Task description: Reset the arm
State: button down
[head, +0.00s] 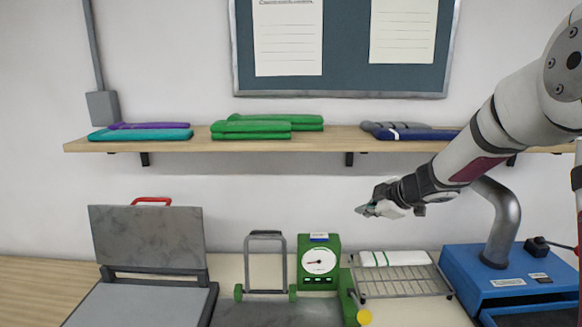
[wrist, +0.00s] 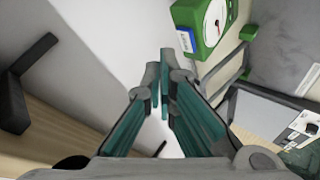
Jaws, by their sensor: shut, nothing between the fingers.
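My gripper (head: 366,210) is at the end of my arm, which reaches in from the right in the head view. It hangs in the air in front of the wall, below the shelf and above the wire rack. In the wrist view my gripper (wrist: 164,88) shows its two fingers close together at the tips, with nothing held between them.
A shelf (head: 330,146) with folded cloths runs above. Below stand a grey hinged press (head: 148,238), a green dial scale (head: 319,262), a wire rack (head: 405,282) with a white roll, and a blue machine (head: 505,275) with a grey bent pipe at right.

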jog(key=s+d+r+m+t+h, duration=0.1)
jog(key=s+d+r+m+h, duration=0.15)
jog(key=r, duration=0.35)
jog(key=s+d+r+m+t+h, duration=0.2)
jog(key=s+r+m, duration=0.1)
jog(key=r, duration=0.3)
jog(key=s+d+r+m+g+h, duration=0.25)
jog(key=s+m, duration=0.25)
jog(key=s, duration=0.5)
jog(key=s+a+f+m+g+y, duration=0.1)
jog(key=s+a+f+m+g, duration=0.1)
jog(key=s, duration=1)
jog(key=s+a+f+m+g+y+b, duration=0.1)
jog(key=s+a, duration=0.5)
jog(key=s, duration=0.6)
notch_tip(320, 180, down, 3)
jog(key=shift+s+r+m+g+y, duration=0.15)
jog(key=shift+m+g+y, duration=0.3)
jog(key=shift+m, duration=0.5)
